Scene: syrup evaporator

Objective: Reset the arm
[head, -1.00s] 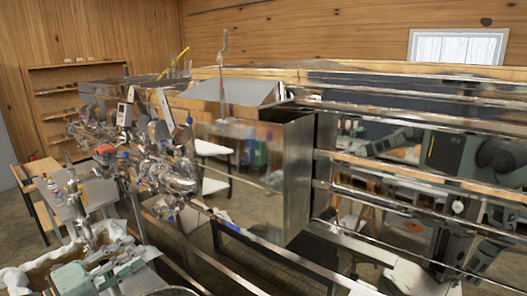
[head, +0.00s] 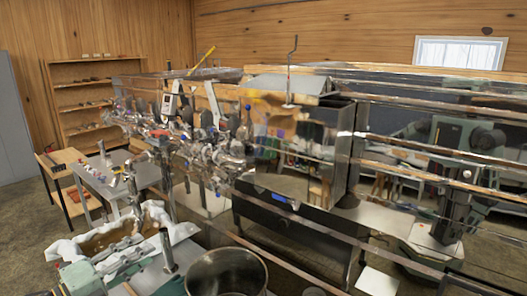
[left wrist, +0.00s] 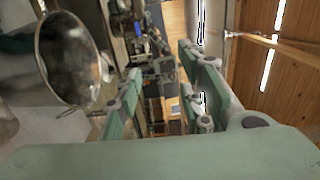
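My left gripper (head: 118,250) shows at the lower left of the head view, in front of and partly over a tub lined with white cloth (head: 182,230). In the left wrist view its two green fingers (left wrist: 160,80) stand well apart with nothing between them, so it is open and empty. Whether it touches the tub cannot be told. My right gripper is not in view.
The shiny steel evaporator (head: 345,160) with pipes and valves (head: 200,145) runs across the middle. A round steel pot (head: 226,272) stands at the bottom, also in the left wrist view (left wrist: 70,60). A small table (head: 110,180) and shelf (head: 85,98) stand left.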

